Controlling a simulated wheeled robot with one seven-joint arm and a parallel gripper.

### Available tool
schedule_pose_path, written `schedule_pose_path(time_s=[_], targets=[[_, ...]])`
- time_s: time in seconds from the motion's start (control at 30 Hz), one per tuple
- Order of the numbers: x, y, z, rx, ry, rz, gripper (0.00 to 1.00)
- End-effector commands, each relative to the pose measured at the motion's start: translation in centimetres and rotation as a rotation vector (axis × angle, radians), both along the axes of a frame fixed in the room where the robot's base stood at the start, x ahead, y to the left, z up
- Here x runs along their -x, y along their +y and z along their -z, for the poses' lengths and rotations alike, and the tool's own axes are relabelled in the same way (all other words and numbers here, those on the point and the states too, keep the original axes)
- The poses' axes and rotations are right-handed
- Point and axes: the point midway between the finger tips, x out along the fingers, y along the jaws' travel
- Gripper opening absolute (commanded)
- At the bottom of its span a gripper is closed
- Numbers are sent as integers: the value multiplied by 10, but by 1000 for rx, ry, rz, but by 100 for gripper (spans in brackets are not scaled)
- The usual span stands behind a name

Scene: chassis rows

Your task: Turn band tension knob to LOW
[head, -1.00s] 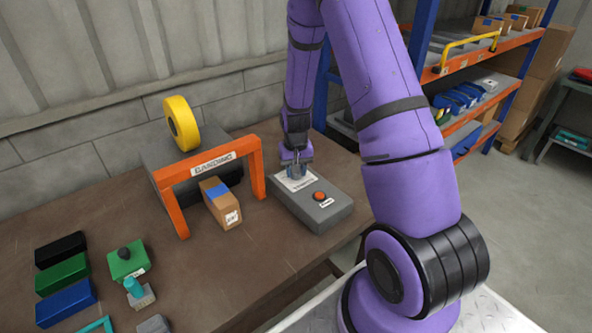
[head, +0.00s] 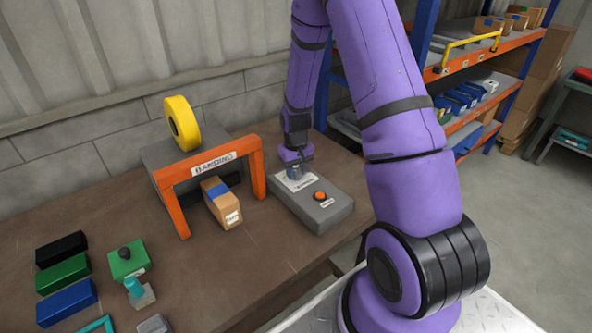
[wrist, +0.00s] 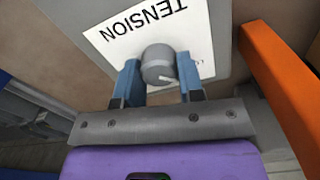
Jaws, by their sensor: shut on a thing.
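The band tension knob (wrist: 158,66) is a grey round knob with a white pointer line, on a white plate (wrist: 115,50) printed TENSION on the grey control box (head: 330,215). In the wrist view the pointer line runs toward the lower right. My gripper (wrist: 160,80) has its two blue fingers on either side of the knob, shut on it. In the head view my gripper (head: 296,172) stands over the plate and hides the knob. The smaller lettering by the knob is partly covered by a finger.
An orange BANDING arch (head: 258,170) stands just left of the box, with a cardboard carton (head: 217,205) under it and a yellow roll (head: 182,124) above. An orange button (head: 320,196) sits on the box near my gripper. Coloured blocks (head: 62,270) lie at the left.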

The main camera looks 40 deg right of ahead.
Motion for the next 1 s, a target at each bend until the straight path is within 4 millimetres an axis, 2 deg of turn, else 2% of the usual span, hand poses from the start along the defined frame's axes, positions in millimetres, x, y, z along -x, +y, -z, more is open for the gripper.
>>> schedule_pose_path(time_s=[0.03,0.07,0.1,0.17,0.43,0.57,0.67,1.0], targets=[[0,0,0,0,0,-1,12],[0,0,0,0,0,-1,40],[0,0,0,0,0,-1,49],[0,0,0,0,0,-1,61],[0,0,-1,0,0,0,61],[0,0,-8,0,-2,0,61],[-1,0,-20,1,-4,1,61],[-1,0,-79,1,-4,1,61]])
